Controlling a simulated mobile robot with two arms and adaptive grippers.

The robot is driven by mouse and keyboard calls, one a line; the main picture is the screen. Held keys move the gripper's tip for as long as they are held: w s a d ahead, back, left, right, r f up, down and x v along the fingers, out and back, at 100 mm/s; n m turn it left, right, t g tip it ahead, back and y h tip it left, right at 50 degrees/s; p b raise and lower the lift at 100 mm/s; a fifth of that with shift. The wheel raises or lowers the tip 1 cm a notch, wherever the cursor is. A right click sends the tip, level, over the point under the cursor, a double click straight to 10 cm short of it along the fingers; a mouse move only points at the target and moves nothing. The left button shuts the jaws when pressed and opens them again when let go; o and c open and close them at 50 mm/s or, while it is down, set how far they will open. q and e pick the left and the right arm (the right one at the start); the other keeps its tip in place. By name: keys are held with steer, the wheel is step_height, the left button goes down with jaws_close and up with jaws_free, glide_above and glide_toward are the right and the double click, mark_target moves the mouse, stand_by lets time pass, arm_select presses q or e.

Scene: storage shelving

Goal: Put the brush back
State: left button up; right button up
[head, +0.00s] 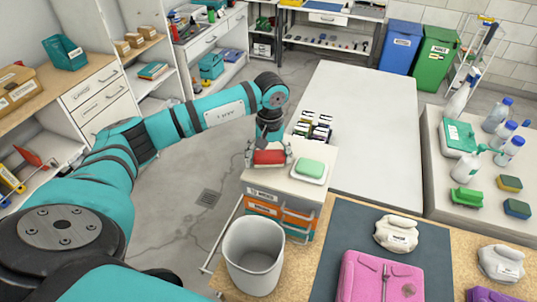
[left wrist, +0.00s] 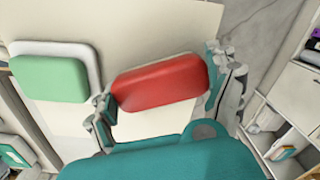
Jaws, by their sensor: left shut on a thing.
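My left gripper (head: 268,148) is shut on a red rounded block (head: 270,157), one finger at each end. In the left wrist view the red block (left wrist: 160,86) shows its smooth top between the fingers (left wrist: 165,98). Its underside is hidden, so I cannot tell whether it has bristles. It is over the pale top of a small cabinet (head: 262,183); contact with that top cannot be told. A green rounded block (head: 311,167) lies beside it on a white dish (head: 312,180). A green brush-like thing (head: 468,197) lies on the right table. My right gripper is not in view.
A grey bin (head: 253,258) stands in front of the cabinet. Small dark-and-white boxes (head: 313,126) stand behind it. A long pale tabletop (head: 362,130) is clear. The right table (head: 436,170) holds bottles (head: 509,151) and sponges.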

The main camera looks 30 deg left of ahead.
mark_target(270, 154)
arm_select(q)
steer(key=o, duration=0.7)
steer(key=shift+f, duration=0.1)
steer(key=shift+o, duration=1)
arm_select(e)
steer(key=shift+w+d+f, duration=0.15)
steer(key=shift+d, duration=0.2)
arm_select(q)
steer(key=shift+r, duration=0.2)
steer(key=shift+r+b, duration=0.25)
steer(key=shift+b, duration=0.05)
step_height(270, 154, up, 11)
steer(key=b, duration=0.4)
steer(key=shift+d+r, duration=0.15)
steer(key=shift+r, duration=0.05)
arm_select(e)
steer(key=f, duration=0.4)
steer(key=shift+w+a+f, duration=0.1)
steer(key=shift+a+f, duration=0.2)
